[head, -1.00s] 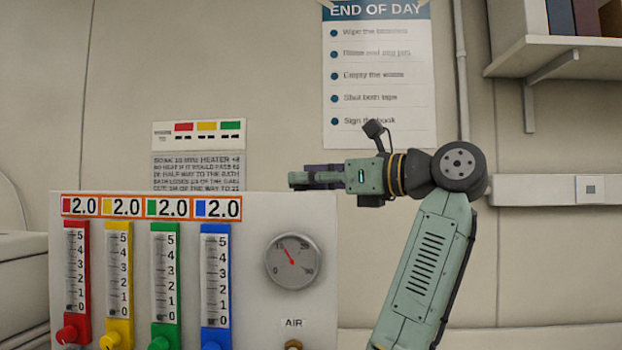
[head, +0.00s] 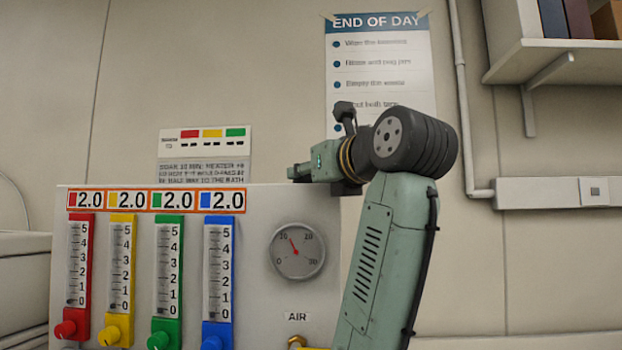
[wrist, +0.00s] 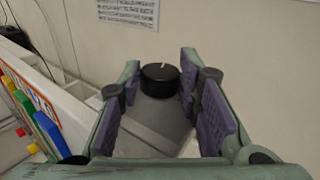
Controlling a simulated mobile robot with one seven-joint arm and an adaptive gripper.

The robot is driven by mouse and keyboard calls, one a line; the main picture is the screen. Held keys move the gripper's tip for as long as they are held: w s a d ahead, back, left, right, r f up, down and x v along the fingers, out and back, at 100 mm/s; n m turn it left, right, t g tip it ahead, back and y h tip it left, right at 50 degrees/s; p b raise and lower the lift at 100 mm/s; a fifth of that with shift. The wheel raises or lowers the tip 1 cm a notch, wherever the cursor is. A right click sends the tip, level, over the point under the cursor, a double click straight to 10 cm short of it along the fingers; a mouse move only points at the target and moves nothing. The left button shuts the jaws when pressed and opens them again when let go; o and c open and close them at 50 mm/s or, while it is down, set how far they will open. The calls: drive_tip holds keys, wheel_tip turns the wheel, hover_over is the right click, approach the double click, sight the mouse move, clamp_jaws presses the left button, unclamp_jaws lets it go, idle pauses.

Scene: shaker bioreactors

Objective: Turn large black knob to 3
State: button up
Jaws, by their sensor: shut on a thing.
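The large black knob (wrist: 160,79) shows in the wrist view, upright on a grey surface, with a short white mark on its top pointing away from me. My gripper (wrist: 159,75) has one purple-padded finger on each side of the knob and is shut on it. No scale numbers can be read around the knob. In the head view my gripper (head: 300,173) is at the top right edge of the white panel, its fingers mostly hidden, and the knob cannot be seen there.
The white panel (head: 255,225) carries red, yellow, green and blue flow tubes, each under a 2.0 display. A round gauge (head: 297,250) sits right of them, above an AIR label. A notice and a poster hang on the wall behind. A shelf (head: 560,55) is at upper right.

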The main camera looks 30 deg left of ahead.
drive_tip(key=shift+t, duration=0.3)
drive_tip(key=o, duration=1.1)
drive_tip(key=shift+o, duration=0.2)
drive_tip(key=v, duration=0.7)
drive_tip(key=shift+s+d, duration=0.15)
drive_tip(key=shift+d, duration=0.05)
drive_tip(key=shift+r, duration=0.15)
